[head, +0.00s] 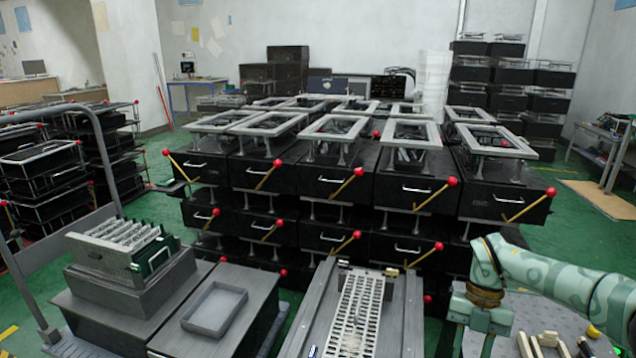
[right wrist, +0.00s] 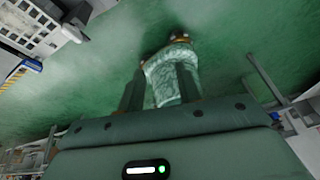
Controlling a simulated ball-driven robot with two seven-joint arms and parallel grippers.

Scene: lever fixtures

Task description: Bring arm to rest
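My right arm (head: 545,272), pale green with a darker pattern, comes in from the right edge in the head view. It bends down at a joint with a brass-coloured ring near the lower right. In the right wrist view my right gripper (right wrist: 159,75) has its two dark green fingers apart. A pale patterned part of my own body shows between and beyond them, above a green floor. I see no object held. My left arm and left gripper are not in view.
Stacked black lever fixtures (head: 330,182) with red-knobbed levers fill the middle. In front are a grey tray (head: 215,308), a slotted metal strip (head: 357,312) on a grey bench, and a finned block (head: 115,250). A perforated table (head: 540,318) lies below my right arm. Green floor shows at right.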

